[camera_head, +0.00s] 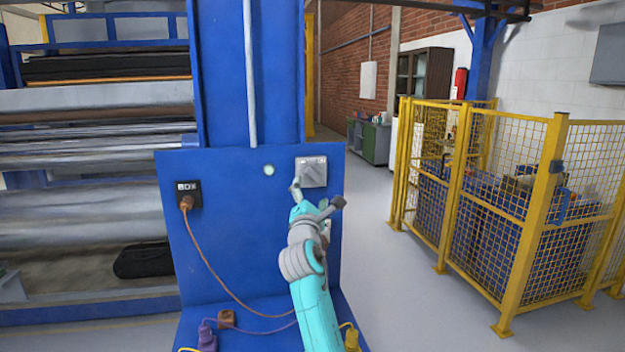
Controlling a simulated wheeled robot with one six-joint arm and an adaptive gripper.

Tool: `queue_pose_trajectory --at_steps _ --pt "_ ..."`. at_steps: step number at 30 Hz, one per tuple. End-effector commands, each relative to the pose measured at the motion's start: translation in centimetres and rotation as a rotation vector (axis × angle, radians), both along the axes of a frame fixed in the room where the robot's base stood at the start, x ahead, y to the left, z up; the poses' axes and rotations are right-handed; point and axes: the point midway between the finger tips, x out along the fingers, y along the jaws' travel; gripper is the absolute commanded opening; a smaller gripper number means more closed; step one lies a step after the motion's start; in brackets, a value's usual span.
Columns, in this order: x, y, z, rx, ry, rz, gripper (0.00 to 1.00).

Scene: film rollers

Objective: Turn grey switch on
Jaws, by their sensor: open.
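A grey square switch box (313,171) is mounted at the upper right of the blue panel (225,235). Its lower left part is partly covered by my gripper, and its switch position is too small to tell. My gripper (296,188) is at the end of my teal and grey arm, at the lower left edge of the box. It is open with nothing seen between its fingers. I cannot tell whether it touches the box.
A round pale button (268,170) and a black socket (187,194) with an orange plug and cable (212,274) are on the panel. Purple (207,338) and yellow (351,338) plugs sit below. Rollers (90,200) stand left; a yellow fence (510,200) stands right, with clear floor before it.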

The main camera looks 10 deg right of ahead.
Motion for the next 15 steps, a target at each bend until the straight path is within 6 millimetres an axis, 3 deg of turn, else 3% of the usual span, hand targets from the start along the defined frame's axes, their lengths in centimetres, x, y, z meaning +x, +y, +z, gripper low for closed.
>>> queue_pose_trajectory --at_steps 6,15 --pt "3.6 -1.1 1.1 -0.001 0.001 -0.001 0.88" --pt "6.2 -1.8 1.8 0.001 0.0 0.0 0.88"
